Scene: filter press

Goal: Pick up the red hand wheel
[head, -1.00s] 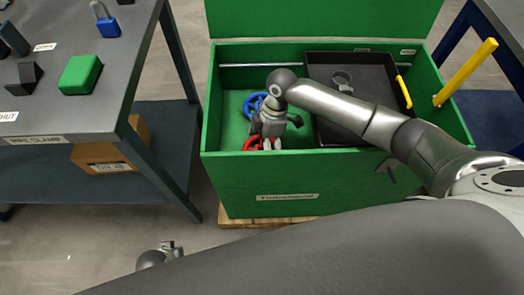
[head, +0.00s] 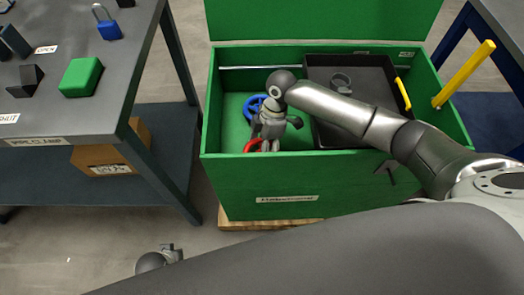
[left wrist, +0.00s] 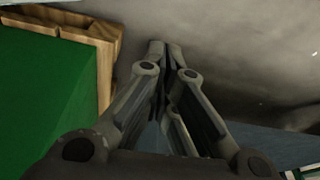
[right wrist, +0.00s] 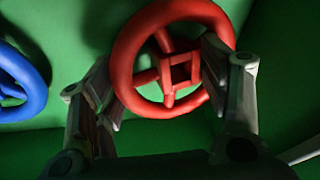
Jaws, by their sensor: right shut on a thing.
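The red hand wheel (head: 251,146) is low in the front left part of the green box, partly hidden by the box's front wall and my right gripper. My right gripper (head: 268,143) reaches down into the box. In the right wrist view the red wheel (right wrist: 172,60) lies between the fingers of my right gripper (right wrist: 160,75), which are shut on it. Its square hub and spokes show. My left gripper (left wrist: 164,50) is shut and empty, low outside the box; part of it shows at the bottom of the head view (head: 168,252).
A blue hand wheel (head: 254,103) lies behind the red one in the green box (head: 260,180). A black tray (head: 385,75) with a yellow handle fills the box's right side. A grey table (head: 100,85) with a green block stands at left.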

